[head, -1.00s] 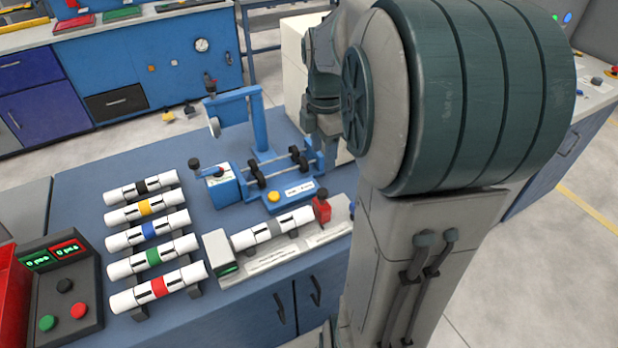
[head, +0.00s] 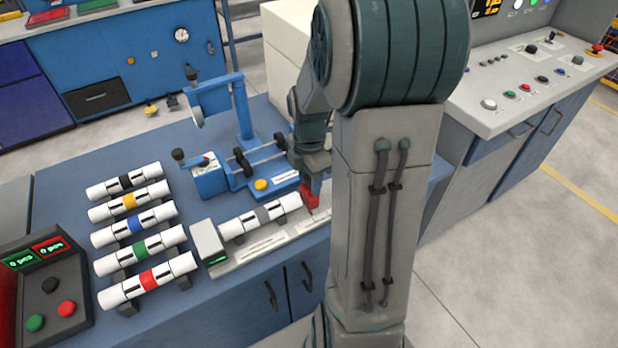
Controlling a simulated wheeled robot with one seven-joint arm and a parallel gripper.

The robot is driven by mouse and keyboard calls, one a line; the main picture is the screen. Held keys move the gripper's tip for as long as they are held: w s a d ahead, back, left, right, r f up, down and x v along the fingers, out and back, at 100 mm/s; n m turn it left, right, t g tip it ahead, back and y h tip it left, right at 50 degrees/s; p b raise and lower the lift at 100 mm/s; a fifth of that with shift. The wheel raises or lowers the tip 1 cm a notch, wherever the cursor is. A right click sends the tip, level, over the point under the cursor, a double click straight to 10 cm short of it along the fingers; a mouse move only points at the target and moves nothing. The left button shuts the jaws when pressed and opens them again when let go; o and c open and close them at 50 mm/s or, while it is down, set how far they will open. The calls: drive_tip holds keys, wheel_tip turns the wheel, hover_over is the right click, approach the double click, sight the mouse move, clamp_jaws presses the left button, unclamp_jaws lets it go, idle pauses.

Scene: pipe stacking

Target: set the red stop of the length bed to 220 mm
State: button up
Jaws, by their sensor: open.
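The length bed (head: 260,250) is a pale bar along the front of the blue bench, with a grey block and a small green display at its left end. A white pipe with a grey band (head: 240,225) lies on it. The red stop (head: 309,196) stands at the pipe's right end, partly covered from above by my gripper (head: 311,180). My gripper is low over the stop, with its fingers mostly hidden; whether they touch the stop cannot be told. The display reading is too small to read. The bed's right part is hidden behind my arm.
Several white pipes with coloured bands, such as the red-banded one (head: 150,279), lie in a rack at left. A blue clamp fixture (head: 210,180) and a blue post (head: 242,110) stand behind the bed. A button box (head: 50,300) is at front left.

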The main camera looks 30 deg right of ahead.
drive_tip(key=shift+f, duration=0.1)
clamp_jaws()
drive_tip(key=shift+a, duration=0.2)
unclamp_jaws()
wheel_tip(320, 180, up, 14)
drive_tip(key=shift+p, duration=0.45)
drive_tip(key=shift+f, duration=0.1)
idle(0.4)
